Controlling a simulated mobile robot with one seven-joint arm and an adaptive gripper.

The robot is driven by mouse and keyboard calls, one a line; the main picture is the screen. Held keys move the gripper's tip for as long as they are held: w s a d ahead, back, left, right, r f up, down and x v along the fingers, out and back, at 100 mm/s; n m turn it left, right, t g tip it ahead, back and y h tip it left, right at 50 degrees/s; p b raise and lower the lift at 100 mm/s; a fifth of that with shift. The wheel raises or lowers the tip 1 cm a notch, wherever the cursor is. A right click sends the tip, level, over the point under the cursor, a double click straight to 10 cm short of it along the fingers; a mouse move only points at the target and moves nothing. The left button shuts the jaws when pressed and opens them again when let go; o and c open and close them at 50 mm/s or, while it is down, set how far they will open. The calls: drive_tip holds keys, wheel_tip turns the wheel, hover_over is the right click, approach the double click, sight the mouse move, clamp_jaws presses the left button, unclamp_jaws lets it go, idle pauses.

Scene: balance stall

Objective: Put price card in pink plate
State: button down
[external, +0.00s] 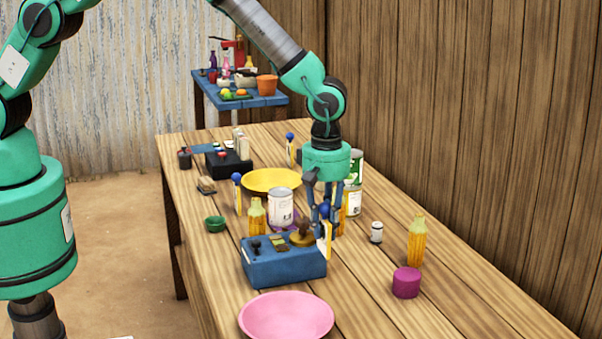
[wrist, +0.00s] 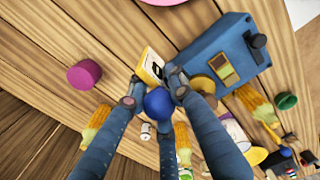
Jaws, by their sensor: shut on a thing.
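My gripper (external: 326,222) points down over the table, just right of the blue box. It is shut on a price card (external: 328,246), a small white and yellow card with a blue ball on top. In the wrist view the card (wrist: 152,66) shows between the fingertips of my gripper (wrist: 155,92), with the ball near the camera. I cannot tell whether its foot touches the table. The pink plate (external: 286,337) is at the front of the table in the external view, apart from the gripper and looking empty. Its edge (wrist: 163,2) shows at the top of the wrist view.
The blue box (external: 285,272) stands close to the card, between gripper and plate side. A magenta cylinder (external: 406,283) and corn-like yellow bottle (external: 416,243) stand right. Cans (external: 281,206), a yellow plate (external: 270,172) and two similar cards (external: 238,192) are behind.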

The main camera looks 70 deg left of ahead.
drive_tip(key=s+d+f+b, duration=0.1)
drive_tip(key=s+f+b, duration=0.1)
drive_tip(key=s, duration=1.1)
drive_tip(key=s+d+f+b, duration=0.2)
drive_tip(key=s+b, duration=0.1)
drive_tip(key=s, duration=0.9)
drive_tip(key=shift+s, duration=0.35)
drive_tip(key=b, duration=0.2)
hover_over(287, 327)
drive_tip(key=shift+f, duration=0.7)
drive_tip(key=shift+f, duration=1.75)
drive_tip(key=shift+f, duration=0.15)
